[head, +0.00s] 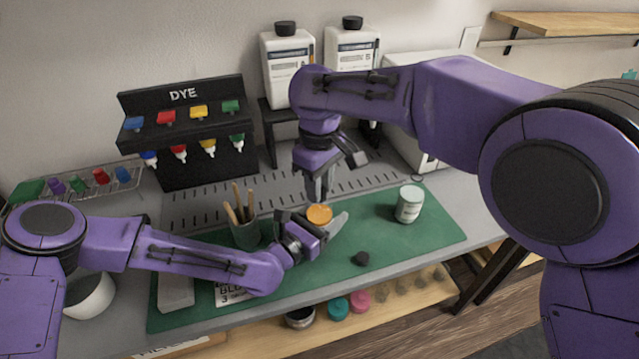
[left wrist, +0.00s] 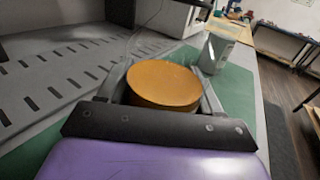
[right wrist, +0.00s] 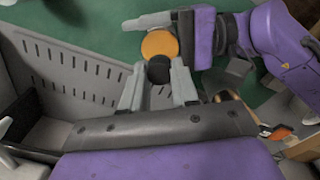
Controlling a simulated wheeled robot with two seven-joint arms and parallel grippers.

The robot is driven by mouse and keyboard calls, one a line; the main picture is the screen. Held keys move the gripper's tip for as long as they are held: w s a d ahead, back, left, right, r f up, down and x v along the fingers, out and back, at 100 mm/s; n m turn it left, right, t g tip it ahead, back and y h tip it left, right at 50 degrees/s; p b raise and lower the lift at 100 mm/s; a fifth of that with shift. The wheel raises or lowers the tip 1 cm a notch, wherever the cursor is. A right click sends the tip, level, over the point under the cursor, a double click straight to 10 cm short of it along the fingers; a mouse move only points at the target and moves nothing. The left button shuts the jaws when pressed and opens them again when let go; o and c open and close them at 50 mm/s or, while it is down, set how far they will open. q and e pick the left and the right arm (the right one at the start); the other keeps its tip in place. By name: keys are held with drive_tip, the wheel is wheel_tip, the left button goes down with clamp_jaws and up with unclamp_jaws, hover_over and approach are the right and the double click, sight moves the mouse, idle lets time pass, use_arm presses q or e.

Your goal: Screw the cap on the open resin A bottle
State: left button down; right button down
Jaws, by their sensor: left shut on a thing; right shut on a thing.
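Two white bottles, the left one (head: 288,68) and the right one (head: 352,50), stand at the back with black caps on top. Their labels are too small to read, so I cannot tell which is resin A. My left gripper (head: 322,228) is shut around a thick orange disc (left wrist: 164,83) above the mat; it also shows in the head view (head: 319,214). My right gripper (right wrist: 158,88) points down just above the disc, shut on a small black round piece (right wrist: 158,70) that looks like a cap. Whether the piece touches the disc is unclear.
The dye rack (head: 185,95) stands behind at left. The mat's right end is clear.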

drive_tip(key=c, duration=0.8)
unclamp_jaws()
drive_tip(key=shift+c, duration=0.2)
drive_tip(key=shift+r, duration=2.3)
drive_tip(key=shift+c, duration=0.4)
